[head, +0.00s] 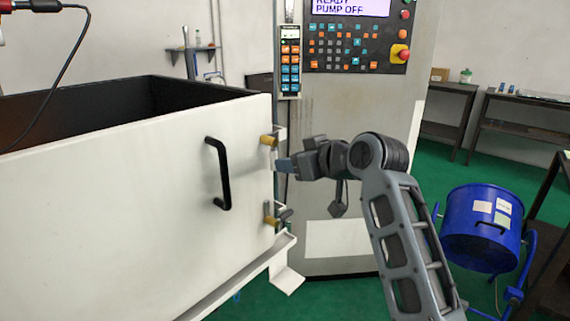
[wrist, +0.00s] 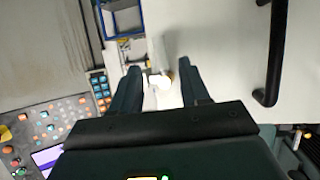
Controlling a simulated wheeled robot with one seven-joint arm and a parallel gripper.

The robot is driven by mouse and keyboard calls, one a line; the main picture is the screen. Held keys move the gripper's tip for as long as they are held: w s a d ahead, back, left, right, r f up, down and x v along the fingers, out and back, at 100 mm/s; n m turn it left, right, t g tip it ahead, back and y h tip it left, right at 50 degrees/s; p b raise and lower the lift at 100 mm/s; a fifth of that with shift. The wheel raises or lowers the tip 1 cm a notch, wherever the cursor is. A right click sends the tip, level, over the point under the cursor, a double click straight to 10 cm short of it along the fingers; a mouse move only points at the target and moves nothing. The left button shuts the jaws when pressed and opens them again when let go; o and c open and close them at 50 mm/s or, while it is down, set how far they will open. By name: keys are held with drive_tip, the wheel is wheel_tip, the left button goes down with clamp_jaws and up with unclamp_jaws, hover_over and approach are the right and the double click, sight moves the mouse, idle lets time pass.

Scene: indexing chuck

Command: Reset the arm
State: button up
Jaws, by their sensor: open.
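My arm (head: 393,210) reaches up from the lower right, bent at the elbow. My gripper (head: 284,164) points left at the right edge of the white machine door, just below the upper yellow latch (head: 268,140). In the wrist view my gripper (wrist: 162,72) has its two dark fingers apart. A small pale and yellowish piece (wrist: 160,82) shows between them; I cannot tell whether it is touched. Nothing is clearly held.
The white door (head: 110,190) has a black handle (head: 220,173) and a lower yellow latch (head: 270,220). A control panel (head: 355,45) and a hanging pendant (head: 289,62) are behind. A blue drum (head: 481,228) stands at right. Green floor (head: 450,178) lies between.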

drive_tip(key=shift+v, duration=0.85)
